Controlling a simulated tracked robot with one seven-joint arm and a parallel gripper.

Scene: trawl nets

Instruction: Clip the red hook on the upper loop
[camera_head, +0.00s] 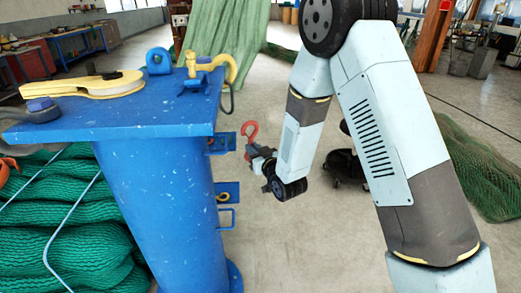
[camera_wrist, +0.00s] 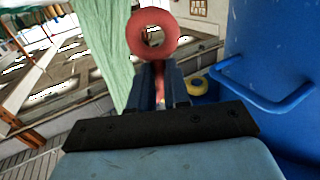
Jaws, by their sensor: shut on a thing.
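The red hook (camera_head: 250,131) is held upright in my gripper (camera_head: 254,150), to the right of the blue post. In the wrist view my gripper (camera_wrist: 160,75) is shut on the hook's shank, and the hook's round red end (camera_wrist: 135,34) stands beyond the fingertips. The upper loop (camera_head: 222,142) is on the post's right side, just left of my gripper. A lower bracket (camera_head: 229,190) and a bar loop (camera_head: 227,217) sit below it. A blue bar loop (camera_wrist: 268,97) shows at the right in the wrist view; I cannot tell which one. The hook appears apart from the loops.
Green nets (camera_head: 70,235) lie at the left. Open floor lies right of the post, around my arm.

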